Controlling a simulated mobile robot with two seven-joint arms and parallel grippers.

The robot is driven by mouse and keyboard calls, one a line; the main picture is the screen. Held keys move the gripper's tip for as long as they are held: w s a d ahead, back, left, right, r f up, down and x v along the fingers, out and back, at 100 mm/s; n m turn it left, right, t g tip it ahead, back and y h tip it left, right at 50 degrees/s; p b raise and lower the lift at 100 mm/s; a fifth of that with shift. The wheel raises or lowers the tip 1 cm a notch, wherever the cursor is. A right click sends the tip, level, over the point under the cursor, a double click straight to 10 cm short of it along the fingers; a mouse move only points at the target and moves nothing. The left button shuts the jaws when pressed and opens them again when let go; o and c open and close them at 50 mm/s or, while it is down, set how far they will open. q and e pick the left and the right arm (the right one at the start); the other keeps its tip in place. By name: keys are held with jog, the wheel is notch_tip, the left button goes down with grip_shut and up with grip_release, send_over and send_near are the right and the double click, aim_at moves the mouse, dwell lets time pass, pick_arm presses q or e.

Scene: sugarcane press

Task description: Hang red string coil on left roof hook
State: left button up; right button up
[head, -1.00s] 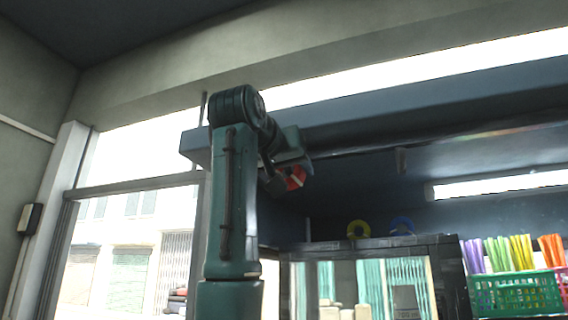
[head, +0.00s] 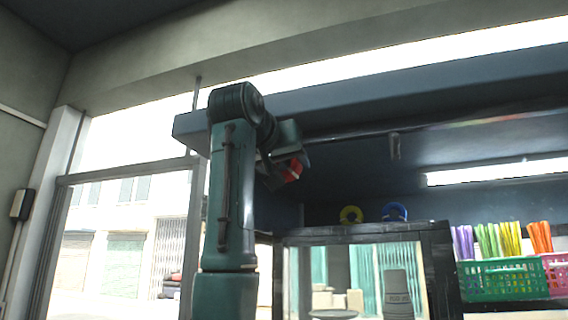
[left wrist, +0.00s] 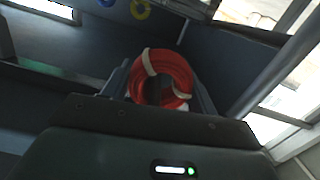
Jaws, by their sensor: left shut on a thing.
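The red string coil (left wrist: 178,72) with pale ties sits between the fingers of my left gripper (left wrist: 158,88) in the left wrist view. In the head view my left gripper (head: 284,168) is raised under the roof edge, and only a small red part of the coil (head: 293,171) shows. The gripper is shut on the coil. A small dark piece (head: 395,146) hangs under the roof to the right; I cannot tell surely whether it is a hook. No left roof hook shows clearly; my arm covers part of that area. My right gripper is not in view.
A yellow coil (head: 351,214) and a blue coil (head: 396,211) are behind the top of a dark-framed glass case (head: 437,250). A green basket (head: 503,279) with coloured straws stands at right. The roof beam (head: 350,100) runs close above my left gripper.

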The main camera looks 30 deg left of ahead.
pick_arm(q)
jog(key=o, duration=1.2)
jog(key=shift+c, duration=0.2)
jog(key=shift+s, duration=0.1)
jog(key=f+b+v, duration=0.1)
jog(key=b+v, duration=0.3)
jog(key=v, duration=0.9)
jog(key=shift+r, duration=0.5)
